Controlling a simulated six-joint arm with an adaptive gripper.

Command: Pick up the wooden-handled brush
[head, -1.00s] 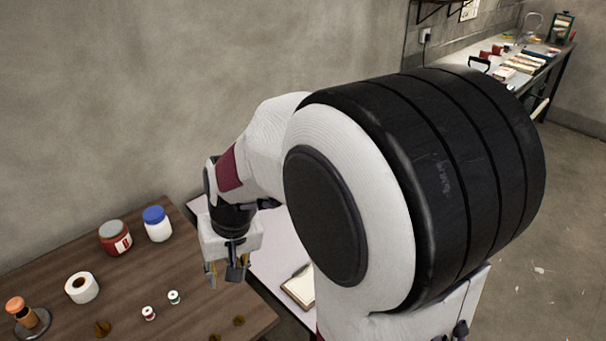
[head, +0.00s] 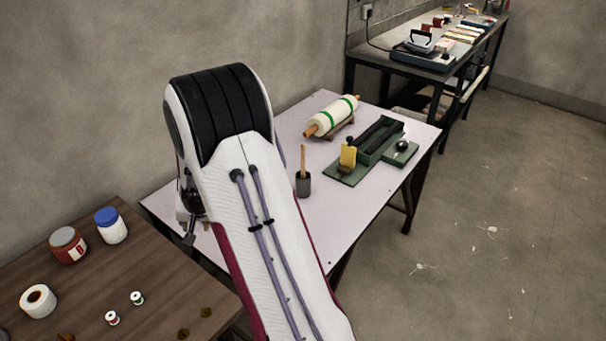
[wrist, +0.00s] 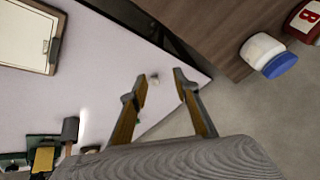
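In the head view my gripper (head: 189,228) is partly hidden by my arm, at the table's left end, well left of the cup. A dark shape (wrist: 70,129) at the lower left of the wrist view may be the cup; I cannot tell.
A brown table (head: 130,270) with jars, including a blue-lidded one (head: 111,225), adjoins at left.

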